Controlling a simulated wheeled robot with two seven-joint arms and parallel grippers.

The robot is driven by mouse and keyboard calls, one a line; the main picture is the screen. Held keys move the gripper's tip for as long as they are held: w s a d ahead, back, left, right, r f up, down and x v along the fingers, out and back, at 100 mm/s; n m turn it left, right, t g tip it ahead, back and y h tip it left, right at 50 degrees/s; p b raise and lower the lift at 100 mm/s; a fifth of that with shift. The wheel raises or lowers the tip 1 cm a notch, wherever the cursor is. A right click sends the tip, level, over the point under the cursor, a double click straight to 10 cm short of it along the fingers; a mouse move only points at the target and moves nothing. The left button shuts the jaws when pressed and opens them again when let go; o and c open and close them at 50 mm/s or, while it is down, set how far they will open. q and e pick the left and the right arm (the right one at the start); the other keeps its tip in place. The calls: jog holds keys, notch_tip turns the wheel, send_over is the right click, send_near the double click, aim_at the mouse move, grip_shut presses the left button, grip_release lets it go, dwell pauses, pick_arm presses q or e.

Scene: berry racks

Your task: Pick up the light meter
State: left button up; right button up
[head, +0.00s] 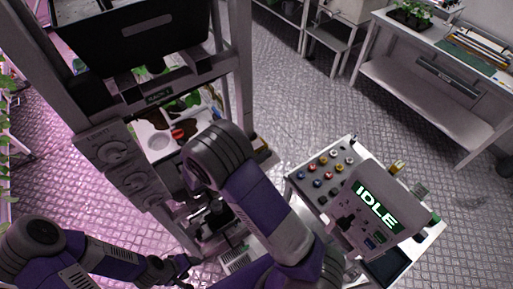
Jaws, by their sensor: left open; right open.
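I cannot pick out the light meter with certainty; no object in view is clearly one. Small items stand on the cart's right side: a yellow one (398,167), a grey one (419,190) and a dark one with a green part (434,219). They are too small to identify. My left gripper (186,265) is low at the bottom left, open, away from these items. My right gripper (208,214) hangs below its bent purple arm, in front of the rack, open; the arm partly hides it. Neither visibly holds anything.
A white cart (297,178) carries coloured knobs and a panel reading IDLE (376,207). A workbench (440,42) is at back right. The central floor is clear.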

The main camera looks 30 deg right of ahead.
jog(key=shift+d, duration=0.2)
jog(key=shift+c, duration=0.9)
jog(key=shift+r, duration=0.1)
jog(key=c, duration=1.1)
